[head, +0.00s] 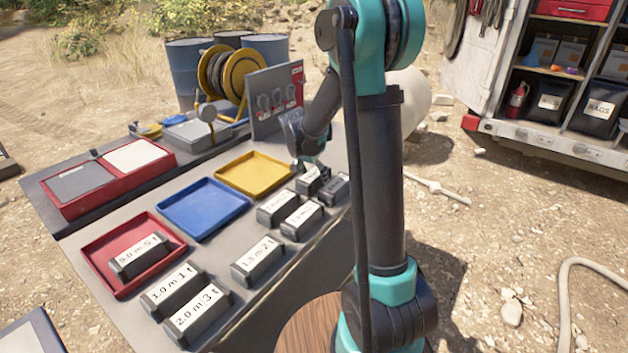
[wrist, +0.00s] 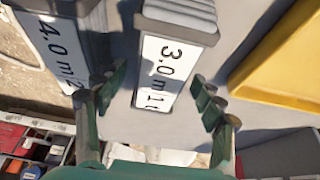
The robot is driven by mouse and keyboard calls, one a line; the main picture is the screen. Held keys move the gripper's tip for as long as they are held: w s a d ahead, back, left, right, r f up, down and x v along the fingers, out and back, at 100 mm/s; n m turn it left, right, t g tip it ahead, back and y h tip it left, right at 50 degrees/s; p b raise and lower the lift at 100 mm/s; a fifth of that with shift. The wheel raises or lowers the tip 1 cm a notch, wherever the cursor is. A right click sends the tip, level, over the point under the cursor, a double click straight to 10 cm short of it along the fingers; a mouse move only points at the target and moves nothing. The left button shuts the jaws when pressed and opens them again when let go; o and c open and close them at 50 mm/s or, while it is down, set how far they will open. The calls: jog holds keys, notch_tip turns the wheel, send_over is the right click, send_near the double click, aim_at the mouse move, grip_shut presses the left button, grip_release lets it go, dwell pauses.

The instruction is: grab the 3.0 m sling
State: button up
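The 3.0 m sling is a dark grey block with a white label, in the wrist view (wrist: 178,55) at upper centre. In the head view it seems to be the block (head: 309,182) at the far end of the bench, right of the yellow tray. My gripper (wrist: 160,93) is open, with one finger on each side of the label's lower end. The fingers look apart from the block. In the head view my gripper (head: 311,163) is just above that block, partly hiding it. A similar block marked 4.0 m (wrist: 58,45) stands close on the left in the wrist view.
The head view shows several more labelled blocks, such as the 2.0 m 3 t one (head: 197,312). The yellow tray (head: 254,174) and blue tray (head: 204,207) are empty. A red tray (head: 112,283) holds the 5 t block (head: 140,254). A tool board (head: 276,98) stands behind.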

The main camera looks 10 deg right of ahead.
jog(key=c, duration=1.2)
jog(key=shift+c, duration=0.2)
jog(key=shift+r, duration=0.15)
